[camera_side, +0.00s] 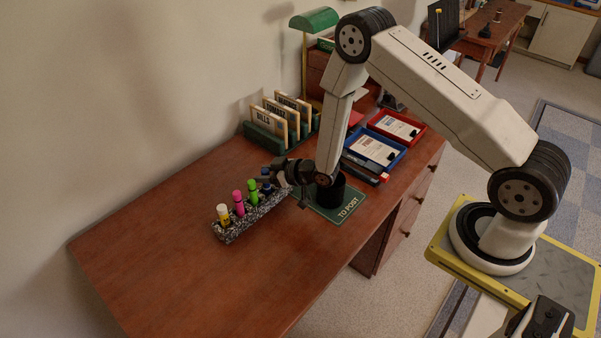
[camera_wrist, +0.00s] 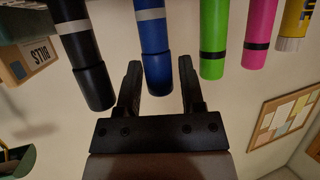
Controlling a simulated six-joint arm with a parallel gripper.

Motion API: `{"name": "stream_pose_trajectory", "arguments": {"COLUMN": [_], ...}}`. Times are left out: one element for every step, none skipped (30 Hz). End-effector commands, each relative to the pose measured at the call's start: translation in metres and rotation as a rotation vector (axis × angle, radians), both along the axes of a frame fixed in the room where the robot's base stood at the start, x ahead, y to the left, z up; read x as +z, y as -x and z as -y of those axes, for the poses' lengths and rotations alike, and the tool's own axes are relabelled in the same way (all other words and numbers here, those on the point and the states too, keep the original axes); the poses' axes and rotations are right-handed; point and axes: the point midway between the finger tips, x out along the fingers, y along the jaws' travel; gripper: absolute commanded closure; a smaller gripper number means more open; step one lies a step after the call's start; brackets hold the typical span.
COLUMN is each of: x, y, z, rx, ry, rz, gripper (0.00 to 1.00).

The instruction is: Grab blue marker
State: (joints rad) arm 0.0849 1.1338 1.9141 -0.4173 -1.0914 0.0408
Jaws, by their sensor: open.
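The blue marker (camera_wrist: 156,45) stands in a speckled holder (camera_side: 230,233), upright in the side view, where the marker (camera_side: 267,187) is partly covered by my gripper (camera_side: 277,172). In the wrist view my gripper (camera_wrist: 159,72) is open, with one finger on each side of the blue marker's end. I cannot tell whether either finger touches it. A black marker (camera_wrist: 87,60) is left of the fingers in the wrist view. A green marker (camera_wrist: 214,40) and a pink marker (camera_wrist: 260,35) are to the right.
A "TO POST" mat (camera_side: 346,209) lies to the right. A letter rack (camera_side: 262,136), a blue tray (camera_side: 374,150) and a red tray (camera_side: 397,127) are behind. The front left of the desk (camera_side: 160,255) is clear.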

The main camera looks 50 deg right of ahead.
Motion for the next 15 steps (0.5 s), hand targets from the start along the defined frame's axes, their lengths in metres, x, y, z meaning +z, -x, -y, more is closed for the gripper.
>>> {"name": "stream_pose_trajectory", "arguments": {"x": [-0.0002,-0.0002,-0.0002,-0.0001,-0.0001,0.0000,0.0000,0.0000,0.0001,0.0001,0.0001,0.0001,0.0001,0.0001,0.0001], "y": [-0.0002,-0.0002,-0.0001,-0.0002,-0.0002,-0.0001,-0.0001,-0.0001,-0.0001,-0.0001,-0.0001,-0.0001,-0.0001,-0.0001,-0.0001], "z": [-0.0002,-0.0002,-0.0001,-0.0001,-0.0001,0.0000,0.0000,0.0000,0.0001,0.0001,0.0001,0.0001,0.0001,0.0001,0.0001], "rx": [0.000,0.000,0.000,0.000,0.000,0.000,0.000,0.000,0.000,0.000,0.000,0.000,0.000,0.000,0.000], "ry": [0.000,0.000,0.000,0.000,0.000,0.000,0.000,0.000,0.000,0.000,0.000,0.000,0.000,0.000,0.000], "rz": [0.000,0.000,0.000,0.000,0.000,0.000,0.000,0.000,0.000,0.000,0.000,0.000,0.000,0.000,0.000], "gripper": [0.50,0.50,0.50,0.50,0.50,0.50,0.50,0.50,0.50,0.50,0.50,0.50,0.50,0.50,0.63]}}
